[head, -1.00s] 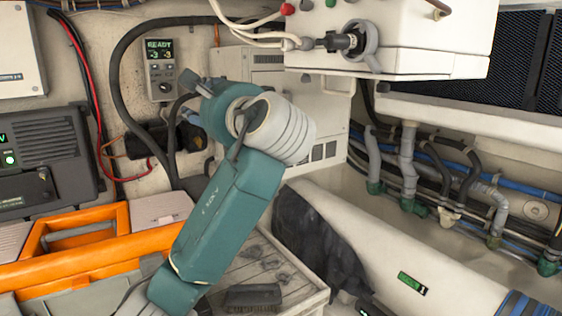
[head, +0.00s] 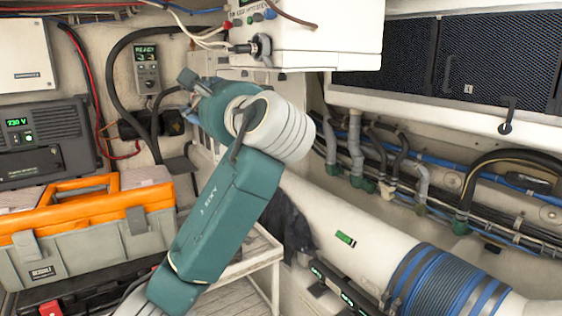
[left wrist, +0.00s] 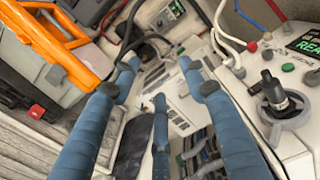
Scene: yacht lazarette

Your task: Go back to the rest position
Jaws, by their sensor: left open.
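My left arm comes in from the bottom of the head view and reaches up to the middle, its wrist bent to the left. Its gripper is mostly hidden behind the wrist there. In the left wrist view my left gripper (left wrist: 158,80) shows its blue fingers spread apart with nothing between them. It is open and empty. Beyond the fingers are the white cabinet and hoses. My right gripper is in neither view.
An orange and grey toolbox (head: 90,235) stands at left. A white control box (head: 320,40) with a rotary switch overhangs the middle; in the wrist view this switch (left wrist: 275,95) is right of the fingers. A white slatted bench (head: 255,265) stands behind my arm.

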